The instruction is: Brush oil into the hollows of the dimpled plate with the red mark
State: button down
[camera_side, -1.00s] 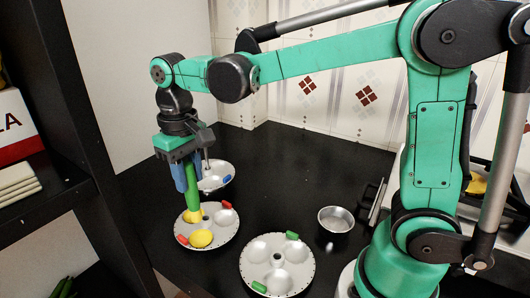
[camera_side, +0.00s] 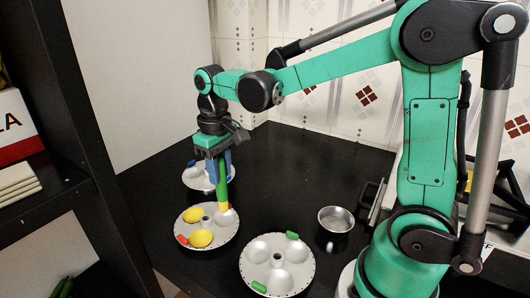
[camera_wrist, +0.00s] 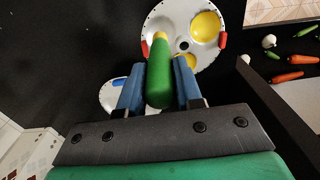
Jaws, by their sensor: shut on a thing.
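My gripper (camera_side: 220,172) is shut on the green handle of the brush (camera_side: 223,190). In the wrist view its blue fingers (camera_wrist: 159,88) sit on both sides of the handle (camera_wrist: 158,70). The dimpled plate with red marks (camera_side: 212,246) lies below; it also shows in the wrist view (camera_wrist: 178,20). Two of its hollows are yellow, the back-left one (camera_side: 193,215) and the front one (camera_side: 201,239). The brush's yellow tip (camera_side: 223,207) is down at the right hollow. I cannot tell whether it touches, and the tip hides part of that hollow.
A green-marked dimpled plate (camera_side: 277,252) lies at the front right. A blue-marked one (camera_side: 196,185) lies behind my gripper. A small metal pot (camera_side: 336,220) stands to the right. A dark shelf (camera_side: 75,130) rises on the left.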

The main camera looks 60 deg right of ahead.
jog(key=shift+f, duration=0.55)
jog(key=shift+f, duration=0.6)
dwell(0.4)
jog(key=shift+s, duration=0.5)
jog(key=shift+w+d, duration=0.45)
jog(key=shift+w, duration=0.05)
jog(key=shift+w+a, duration=0.1)
jog(key=shift+w, duration=0.05)
